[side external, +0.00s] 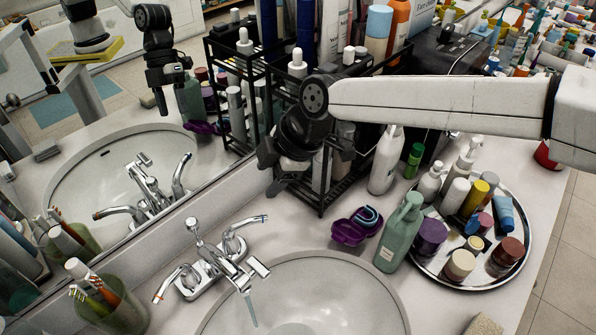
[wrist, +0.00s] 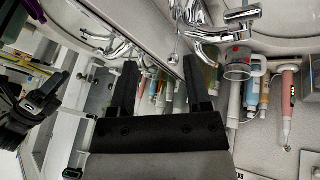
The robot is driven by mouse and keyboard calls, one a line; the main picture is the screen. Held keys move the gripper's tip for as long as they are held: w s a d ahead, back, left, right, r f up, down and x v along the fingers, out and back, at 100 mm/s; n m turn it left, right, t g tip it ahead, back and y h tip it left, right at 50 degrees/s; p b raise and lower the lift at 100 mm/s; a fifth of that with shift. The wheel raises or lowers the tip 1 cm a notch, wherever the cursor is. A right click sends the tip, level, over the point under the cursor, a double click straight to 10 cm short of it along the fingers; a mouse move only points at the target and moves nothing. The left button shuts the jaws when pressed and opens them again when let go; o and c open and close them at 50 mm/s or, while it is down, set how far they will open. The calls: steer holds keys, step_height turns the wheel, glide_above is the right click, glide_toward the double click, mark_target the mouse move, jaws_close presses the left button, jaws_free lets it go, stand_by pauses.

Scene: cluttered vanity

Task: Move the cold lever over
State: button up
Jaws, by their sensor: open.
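The chrome faucet (side external: 215,268) stands behind the sink, with a stream of water below its spout. Its cold lever (side external: 246,228), with a blue mark, is on the right and points up and right. Its hot lever (side external: 172,282), with a red mark, is on the left. My gripper (side external: 303,165) is open and empty, above the counter, behind and to the right of the cold lever and apart from it. In the wrist view, my gripper's two black fingers (wrist: 163,80) are spread, with part of the faucet (wrist: 215,33) beyond them; which lever shows there is unclear.
A black rack (side external: 335,195) with bottles stands close behind my gripper. A purple case (side external: 349,232), a green pump bottle (side external: 398,235) and a round tray (side external: 428,268) with several toiletries are to the right. A toothbrush cup (side external: 115,310) is at left. The mirror borders the counter.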

steer(key=d, duration=0.1)
glide_toward(261, 217)
steer(key=f, duration=0.1)
steer(key=shift+w+a+g, duration=0.3)
steer(key=shift+a+g, duration=0.1)
steer(key=shift+a, duration=0.05)
steer(key=shift+a+f, duration=0.1)
steer(key=shift+f, duration=0.05)
steer(key=shift+x, duration=3.65)
steer(key=shift+f, duration=0.1)
jaws_close()
